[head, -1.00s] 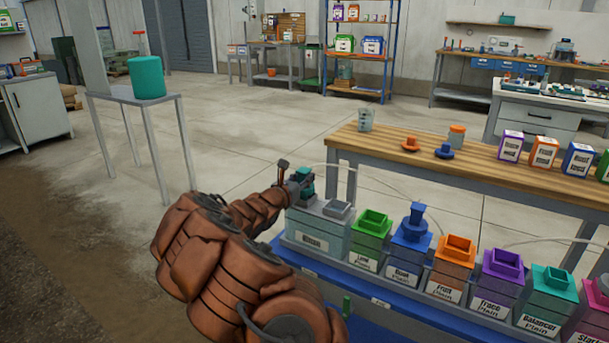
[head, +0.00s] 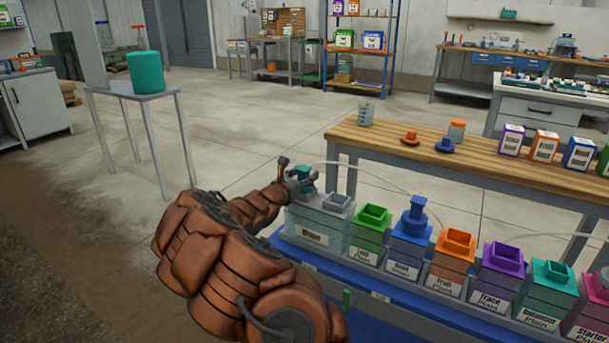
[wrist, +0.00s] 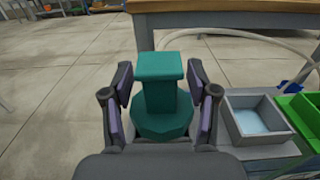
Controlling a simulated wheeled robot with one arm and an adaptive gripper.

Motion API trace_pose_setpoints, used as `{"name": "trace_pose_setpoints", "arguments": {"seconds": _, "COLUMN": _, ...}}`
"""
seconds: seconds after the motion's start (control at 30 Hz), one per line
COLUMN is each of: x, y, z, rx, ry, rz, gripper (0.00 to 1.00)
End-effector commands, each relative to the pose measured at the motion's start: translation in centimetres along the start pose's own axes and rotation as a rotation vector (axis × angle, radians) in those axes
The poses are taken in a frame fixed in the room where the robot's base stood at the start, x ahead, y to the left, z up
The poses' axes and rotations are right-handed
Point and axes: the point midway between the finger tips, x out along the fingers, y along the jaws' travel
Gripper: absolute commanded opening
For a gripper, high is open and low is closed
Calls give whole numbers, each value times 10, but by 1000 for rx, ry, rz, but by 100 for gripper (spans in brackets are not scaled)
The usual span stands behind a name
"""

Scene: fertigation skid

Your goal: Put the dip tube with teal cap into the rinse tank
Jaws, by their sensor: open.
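The teal cap (head: 304,172) of the dip tube is at the left end of the tank row. In the wrist view the teal cap (wrist: 158,95) is upright, with a square top and a wider base. My gripper (head: 297,176) is open around it, and in the wrist view my gripper's fingers (wrist: 160,98) stand on both sides with gaps. The tube below the cap is hidden. The grey tank (head: 318,228), seemingly the rinse tank, has a square opening (wrist: 258,118) with pale blue liquid, just right of the cap.
To the right stand green (head: 368,228), blue (head: 408,240), orange (head: 450,262) and further tanks on a blue skid. A wooden bench (head: 390,150) runs behind them. A stand with a teal canister (head: 146,72) is at left. The floor between is clear.

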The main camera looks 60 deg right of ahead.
Motion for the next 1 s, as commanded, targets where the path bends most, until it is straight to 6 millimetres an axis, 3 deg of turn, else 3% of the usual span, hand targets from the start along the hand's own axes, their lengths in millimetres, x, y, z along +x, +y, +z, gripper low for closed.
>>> {"name": "trace_pose_setpoints", "arguments": {"seconds": 0.37, "x": -13, "y": 1, "z": -1, "rx": -3, "ry": 1, "rz": 2, "gripper": 59}}
{"name": "trace_pose_setpoints", "arguments": {"seconds": 1.0, "x": -93, "y": 2, "z": 0, "rx": 0, "ry": -1, "rz": 3, "gripper": 59}}
